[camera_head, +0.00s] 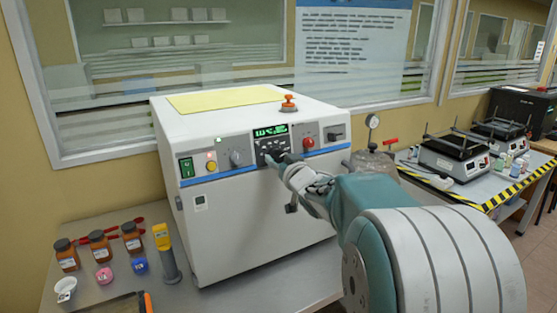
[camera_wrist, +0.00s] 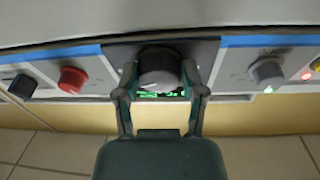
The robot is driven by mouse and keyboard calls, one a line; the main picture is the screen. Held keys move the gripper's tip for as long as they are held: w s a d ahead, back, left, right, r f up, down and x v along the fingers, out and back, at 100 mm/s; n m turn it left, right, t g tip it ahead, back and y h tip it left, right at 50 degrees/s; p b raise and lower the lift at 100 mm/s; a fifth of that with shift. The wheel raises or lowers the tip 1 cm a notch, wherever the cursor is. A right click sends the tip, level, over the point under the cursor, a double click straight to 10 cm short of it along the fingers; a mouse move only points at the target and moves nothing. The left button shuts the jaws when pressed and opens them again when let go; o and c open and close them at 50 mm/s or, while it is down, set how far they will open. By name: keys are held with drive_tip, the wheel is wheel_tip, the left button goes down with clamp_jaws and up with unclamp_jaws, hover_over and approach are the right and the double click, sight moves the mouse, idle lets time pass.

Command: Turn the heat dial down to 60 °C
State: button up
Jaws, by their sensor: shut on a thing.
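The heat dial is a dark round knob (camera_wrist: 160,66) in the wrist view, at the middle of the machine's black control panel. My gripper (camera_wrist: 160,76) has one finger on each side of the knob and is shut on it. In the head view my gripper (camera_head: 287,163) reaches the front panel from the right and hides most of the knob. A green lit display (camera_head: 270,130) sits just above it; its digits are too small to read surely. Part of the display also shows in the wrist view (camera_wrist: 148,94), behind the fingers.
The white machine (camera_head: 240,230) stands on a grey table. Beside the dial are a grey knob (camera_head: 237,158), a red knob (camera_head: 308,143) and a green switch (camera_head: 187,167). Brown bottles (camera_head: 100,245) and a yellow handheld device (camera_head: 165,250) stand at left.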

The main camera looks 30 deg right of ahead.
drive_tip(key=shift+n, duration=0.3)
drive_tip(key=n, duration=0.2)
drive_tip(key=n+y, duration=0.1)
drive_tip(key=n, duration=0.1)
drive_tip(key=shift+d+y, duration=0.1)
drive_tip(key=shift+y, duration=0.2)
drive_tip(key=n+y, duration=0.1)
drive_tip(key=n, duration=0.5)
drive_tip(key=shift+d+n, duration=0.1)
drive_tip(key=shift+n, duration=0.2)
drive_tip(key=n+y, duration=0.1)
drive_tip(key=n, duration=0.2)
drive_tip(key=n+g, duration=0.1)
drive_tip(key=n, duration=0.2)
drive_tip(key=shift+w+y, duration=0.1)
drive_tip(key=shift+y, duration=0.3)
drive_tip(key=shift+d+n+g, duration=0.1)
drive_tip(key=shift+n+g, duration=0.4)
drive_tip(key=shift+n, duration=1.1)
drive_tip(key=o, duration=1.2)
drive_tip(key=shift+c, duration=0.2)
